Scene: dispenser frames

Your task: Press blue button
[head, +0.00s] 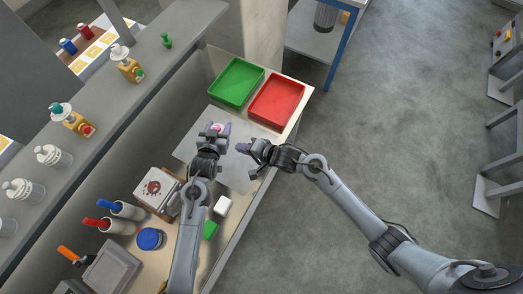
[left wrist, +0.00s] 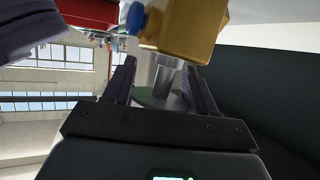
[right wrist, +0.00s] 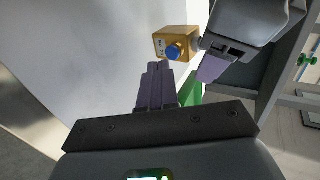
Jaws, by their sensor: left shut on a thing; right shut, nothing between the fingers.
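A yellow box with a blue button (right wrist: 176,51) on its face shows in the right wrist view, with my left gripper (right wrist: 212,68) beside it. In the left wrist view the yellow box (left wrist: 185,25) is close above my left gripper (left wrist: 160,78), with the blue button (left wrist: 135,18) at its left edge. The left fingers are shut around a grey cylindrical part (left wrist: 163,78) below the box. My right gripper (right wrist: 155,68) is shut and empty; its tips are just below the blue button in that view, apparently apart from it. In the head view the right gripper (head: 241,147) is right of the left one (head: 218,128).
A green tray (head: 236,84) and a red tray (head: 277,99) stand at the bench's far end. Bottles and yellow dispensers (head: 74,120) line the shelf at left.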

